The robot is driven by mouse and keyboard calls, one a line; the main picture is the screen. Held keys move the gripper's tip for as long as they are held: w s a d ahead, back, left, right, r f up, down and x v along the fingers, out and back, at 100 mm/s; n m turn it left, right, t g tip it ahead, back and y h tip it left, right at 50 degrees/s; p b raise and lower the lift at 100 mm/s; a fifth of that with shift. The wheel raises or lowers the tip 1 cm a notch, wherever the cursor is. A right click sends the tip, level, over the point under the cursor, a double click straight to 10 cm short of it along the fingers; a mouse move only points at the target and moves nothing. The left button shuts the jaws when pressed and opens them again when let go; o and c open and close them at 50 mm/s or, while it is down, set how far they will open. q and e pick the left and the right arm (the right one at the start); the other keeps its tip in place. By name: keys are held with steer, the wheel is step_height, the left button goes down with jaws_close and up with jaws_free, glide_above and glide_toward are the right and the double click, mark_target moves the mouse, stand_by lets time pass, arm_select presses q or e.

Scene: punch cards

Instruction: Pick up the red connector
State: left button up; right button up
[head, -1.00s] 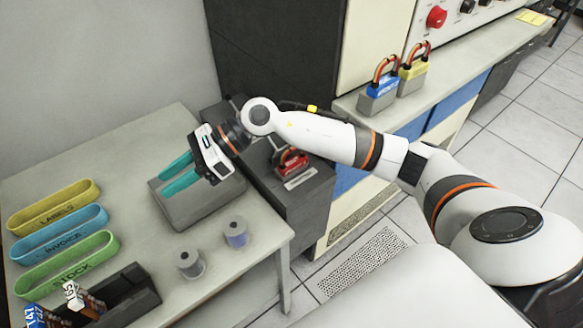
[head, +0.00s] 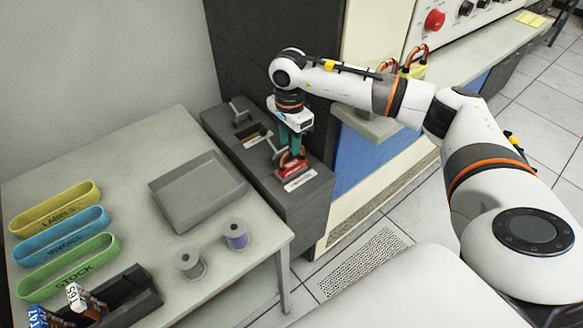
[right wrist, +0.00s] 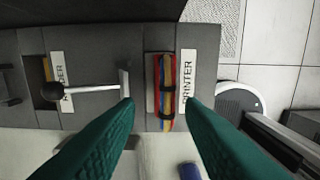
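The red connector (head: 291,170) sits upright on top of the dark grey cabinet, beside a white label, with bent cables rising from it. In the right wrist view the connector (right wrist: 157,104) is seen from above, mostly covered by its red, yellow and blue cables with black bands, next to the label PRINTER (right wrist: 187,82). My right gripper (head: 290,148) points down right above the connector. In the right wrist view its two teal fingers (right wrist: 160,106) are spread, with the connector and cables in the gap beyond them; whether they touch is unclear. My left gripper is not in view.
A lever with a black knob (right wrist: 51,92) stands beside the connector on the cabinet (head: 307,203).

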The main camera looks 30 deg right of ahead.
mark_target(293, 163)
steer(key=shift+s+f+p, duration=0.15)
steer(key=shift+f+p, duration=0.15)
steer(key=shift+f, duration=0.35)
steer(key=f, duration=0.1)
steer(key=f+p, duration=0.1)
steer(key=f, duration=0.1)
steer(key=shift+s+d+f, duration=0.15)
steer(key=shift+d+f, duration=0.05)
steer(key=shift+f, duration=0.45)
steer(key=shift+c, duration=0.6)
jaws_close()
